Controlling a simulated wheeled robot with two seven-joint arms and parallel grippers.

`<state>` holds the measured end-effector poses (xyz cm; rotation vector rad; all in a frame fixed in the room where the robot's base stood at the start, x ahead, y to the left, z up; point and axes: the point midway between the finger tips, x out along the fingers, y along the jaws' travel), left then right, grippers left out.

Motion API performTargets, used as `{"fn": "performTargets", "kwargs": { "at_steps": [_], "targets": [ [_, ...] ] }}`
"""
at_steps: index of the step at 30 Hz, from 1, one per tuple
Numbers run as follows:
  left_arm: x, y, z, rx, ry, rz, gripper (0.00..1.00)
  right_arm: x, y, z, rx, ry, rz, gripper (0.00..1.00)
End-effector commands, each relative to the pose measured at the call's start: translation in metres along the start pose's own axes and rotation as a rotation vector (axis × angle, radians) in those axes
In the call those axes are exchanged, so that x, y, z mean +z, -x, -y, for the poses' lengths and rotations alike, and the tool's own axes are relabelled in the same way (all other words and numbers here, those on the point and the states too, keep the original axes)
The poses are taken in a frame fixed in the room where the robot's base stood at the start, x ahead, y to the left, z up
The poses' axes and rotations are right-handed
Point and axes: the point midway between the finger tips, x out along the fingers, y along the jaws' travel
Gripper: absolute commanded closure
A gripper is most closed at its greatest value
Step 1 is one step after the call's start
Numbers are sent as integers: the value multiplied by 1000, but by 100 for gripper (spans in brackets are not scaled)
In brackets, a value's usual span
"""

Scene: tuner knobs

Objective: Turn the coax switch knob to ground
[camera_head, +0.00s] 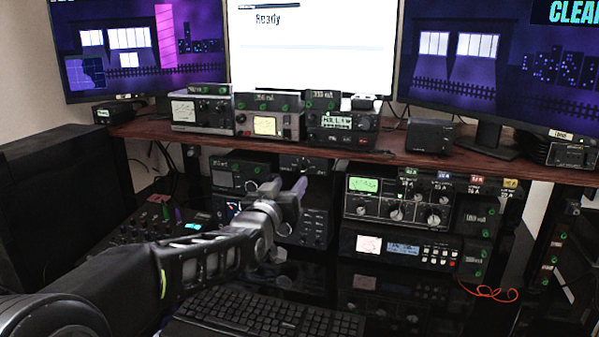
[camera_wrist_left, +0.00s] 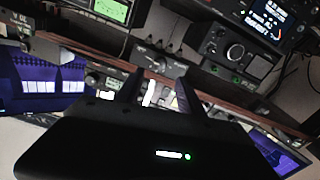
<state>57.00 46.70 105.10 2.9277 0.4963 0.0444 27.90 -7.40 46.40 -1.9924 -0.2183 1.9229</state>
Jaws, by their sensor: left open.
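A small dark box (camera_head: 303,163) hangs under the wooden shelf and looks like the coax switch; its lettering is too small to read. In the left wrist view the same box (camera_wrist_left: 174,68) shows a single knob (camera_wrist_left: 152,62) on its face, in a turned picture. The knob's pointer setting cannot be made out. My left gripper (camera_head: 284,187) is open and empty, in front of and just below this box. In the wrist view its two fingers (camera_wrist_left: 159,92) point towards the box, apart from the knob. My right gripper is not in view.
A tuner (camera_head: 400,201) with a green meter stands right of the box, and a radio (camera_head: 238,178) stands left. The wooden shelf (camera_head: 390,160) runs close above. A keyboard (camera_head: 265,312) lies below my left arm. A red cable (camera_head: 490,292) lies at right.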

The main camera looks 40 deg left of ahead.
Motion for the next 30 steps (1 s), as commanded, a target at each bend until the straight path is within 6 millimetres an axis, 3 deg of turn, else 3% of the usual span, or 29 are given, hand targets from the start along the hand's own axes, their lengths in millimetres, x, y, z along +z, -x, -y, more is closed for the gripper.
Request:
{"fn": "performTargets", "kwargs": {
  "at_steps": [5, 19, 30],
  "targets": [
    [0, -9, 0, -1, 0, 2, 55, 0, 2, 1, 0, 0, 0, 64],
    [0, -73, 0, 0, 2, 2, 55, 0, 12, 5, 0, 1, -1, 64],
    [0, -78, 0, 0, 0, 1, 56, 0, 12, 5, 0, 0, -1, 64]
  ]
}}
